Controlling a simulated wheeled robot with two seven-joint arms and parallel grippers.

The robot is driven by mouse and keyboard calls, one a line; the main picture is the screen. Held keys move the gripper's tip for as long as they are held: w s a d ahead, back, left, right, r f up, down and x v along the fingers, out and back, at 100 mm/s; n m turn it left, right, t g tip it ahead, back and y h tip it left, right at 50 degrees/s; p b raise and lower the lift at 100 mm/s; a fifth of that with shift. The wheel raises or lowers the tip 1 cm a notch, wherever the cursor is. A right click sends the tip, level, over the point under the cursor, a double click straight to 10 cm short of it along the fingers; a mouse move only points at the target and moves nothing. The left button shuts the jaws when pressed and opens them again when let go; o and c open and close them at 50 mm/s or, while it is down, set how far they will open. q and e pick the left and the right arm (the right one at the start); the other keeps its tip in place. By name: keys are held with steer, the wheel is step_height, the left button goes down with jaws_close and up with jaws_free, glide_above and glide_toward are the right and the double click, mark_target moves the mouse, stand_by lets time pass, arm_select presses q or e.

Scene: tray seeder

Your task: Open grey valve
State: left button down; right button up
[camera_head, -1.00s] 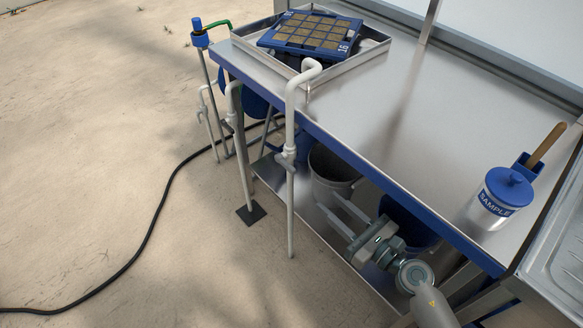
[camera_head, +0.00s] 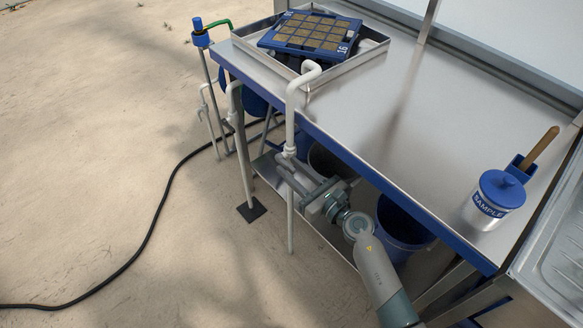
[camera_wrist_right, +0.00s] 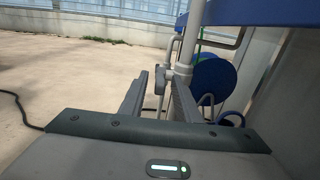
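The grey valve (camera_head: 289,152) sits on a white upright pipe (camera_head: 290,122) at the table's front edge; the gripper partly hides it in the head view. In the right wrist view its grey handle (camera_wrist_right: 160,80) stands upright between my fingers, beside the pipe. My right gripper (camera_head: 283,167) is at the valve, coming from the lower right. Its fingers (camera_wrist_right: 158,98) are apart, one on each side of the handle, with a visible gap on the left; contact on the right cannot be told. My left gripper is not in view.
A blue seed tray (camera_head: 268,40) and a sample jar (camera_head: 495,198) are on top. A black hose (camera_head: 150,225) crosses open floor at left.

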steer(key=shift+w+a, duration=0.15)
jaws_close()
steer(key=shift+f, duration=0.1)
stand_by(0.3)
